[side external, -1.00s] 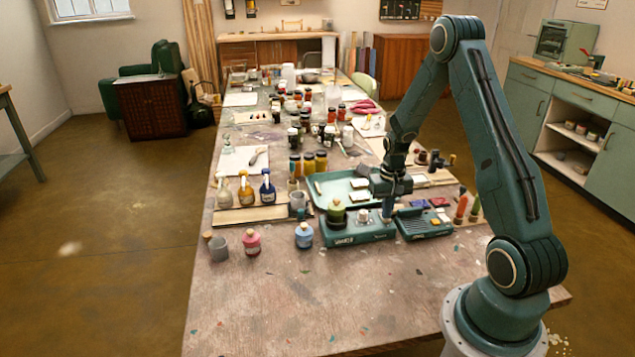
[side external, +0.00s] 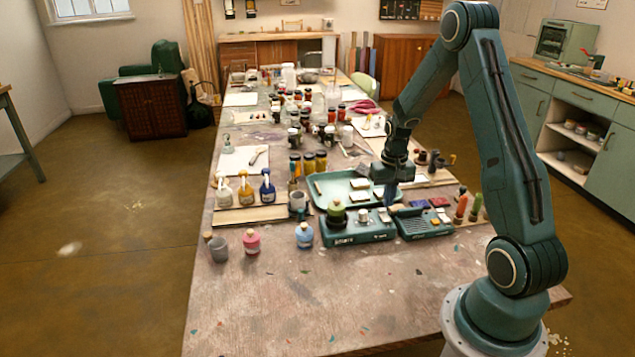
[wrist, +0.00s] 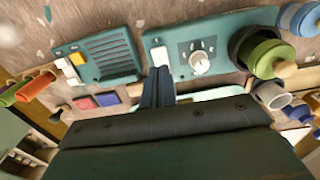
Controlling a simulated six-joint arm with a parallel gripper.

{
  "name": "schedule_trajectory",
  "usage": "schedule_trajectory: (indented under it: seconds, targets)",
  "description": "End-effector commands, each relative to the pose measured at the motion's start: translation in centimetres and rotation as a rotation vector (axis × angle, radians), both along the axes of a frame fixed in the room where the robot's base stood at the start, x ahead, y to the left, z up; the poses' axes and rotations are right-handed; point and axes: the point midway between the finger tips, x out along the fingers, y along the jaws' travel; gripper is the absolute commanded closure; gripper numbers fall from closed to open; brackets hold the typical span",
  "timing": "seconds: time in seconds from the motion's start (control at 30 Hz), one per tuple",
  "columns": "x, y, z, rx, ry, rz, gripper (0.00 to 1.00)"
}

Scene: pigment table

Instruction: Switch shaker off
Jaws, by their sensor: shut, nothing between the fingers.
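The shaker (side external: 358,237) is a teal box on the table with a green-lidded jar (side external: 337,213) on its left and a pale knob on top. In the wrist view its panel (wrist: 215,35) shows a round white dial (wrist: 199,62) and a white rocker switch (wrist: 160,56). My gripper (side external: 390,200) is shut and empty, pointing down above the shaker's right end. In the wrist view the fingertips (wrist: 160,74) appear just below the rocker and partly overlap its lower edge. I cannot tell which way the rocker is tipped.
A second teal unit (wrist: 95,57) with a slotted grille and white and yellow buttons stands close beside the shaker. A teal tray (side external: 330,189) lies behind. A blue bottle (side external: 304,236) and a pink bottle (side external: 251,242) stand to the left. The table's front is clear.

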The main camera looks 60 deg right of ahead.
Motion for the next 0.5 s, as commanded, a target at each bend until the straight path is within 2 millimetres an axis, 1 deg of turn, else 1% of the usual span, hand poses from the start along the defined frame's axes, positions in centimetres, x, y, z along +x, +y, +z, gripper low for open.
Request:
schedule_trajectory:
  seconds: [0.3, 0.5]
  targets:
    - [0.1, -0.1, 1.9, -0.002, -0.002, 0.000, 1.00]
    - [0.0, 0.0, 2.7, -0.001, -0.001, 0.000, 1.00]
